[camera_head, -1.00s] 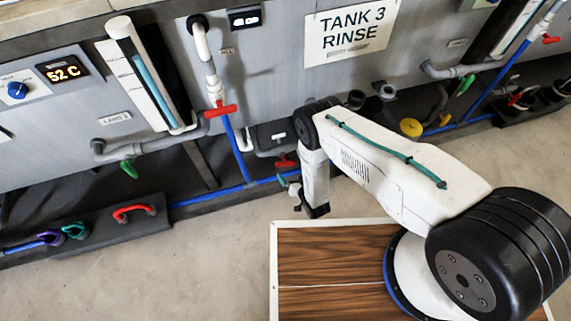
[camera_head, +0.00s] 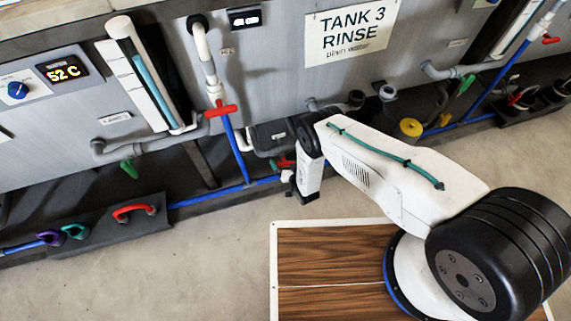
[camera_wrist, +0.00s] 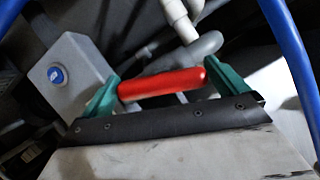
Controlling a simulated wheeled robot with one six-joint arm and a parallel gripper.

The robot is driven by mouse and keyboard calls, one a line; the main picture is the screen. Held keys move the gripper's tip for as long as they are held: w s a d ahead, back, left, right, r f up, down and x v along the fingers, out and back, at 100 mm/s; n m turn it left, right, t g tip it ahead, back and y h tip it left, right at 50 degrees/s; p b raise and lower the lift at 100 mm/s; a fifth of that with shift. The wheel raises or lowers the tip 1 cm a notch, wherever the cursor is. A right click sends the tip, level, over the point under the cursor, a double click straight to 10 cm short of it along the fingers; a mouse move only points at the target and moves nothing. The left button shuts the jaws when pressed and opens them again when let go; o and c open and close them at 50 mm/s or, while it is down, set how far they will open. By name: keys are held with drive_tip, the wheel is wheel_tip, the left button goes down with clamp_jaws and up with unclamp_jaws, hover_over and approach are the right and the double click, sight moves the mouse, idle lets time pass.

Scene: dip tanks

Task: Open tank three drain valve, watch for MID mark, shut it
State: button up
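The sign TANK 3 RINSE (camera_head: 350,33) hangs on the grey tank wall. Below and left of it, a red valve handle (camera_head: 283,162) sits low by the tank's base, partly hidden by my arm. In the wrist view a red handle (camera_wrist: 162,83) lies lengthwise between the green fingers of my gripper (camera_wrist: 165,85). The fingers are wide apart, near the handle's two ends; I cannot tell whether they touch it. In the head view my gripper (camera_head: 291,180) is small and partly hidden. A sight gauge (camera_head: 150,75) with a blue column stands to the left; its marks are unreadable.
Another red handle (camera_head: 220,111) is on the pipe above. A grey box with a blue round label (camera_wrist: 57,75) is beside the fingers. Blue pipe (camera_head: 235,150) runs down close by. A second gauge (camera_head: 505,28) is at upper right.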

drive_tip(key=c, duration=0.5)
drive_tip(key=shift+n+h, duration=1.1)
drive_tip(key=shift+n, duration=0.5)
drive_tip(key=o, duration=0.7)
drive_tip(key=shift+s, duration=0.1)
drive_tip(key=v, duration=0.7)
drive_tip(key=shift+s+d, duration=0.1)
drive_tip(key=shift+s, duration=0.25)
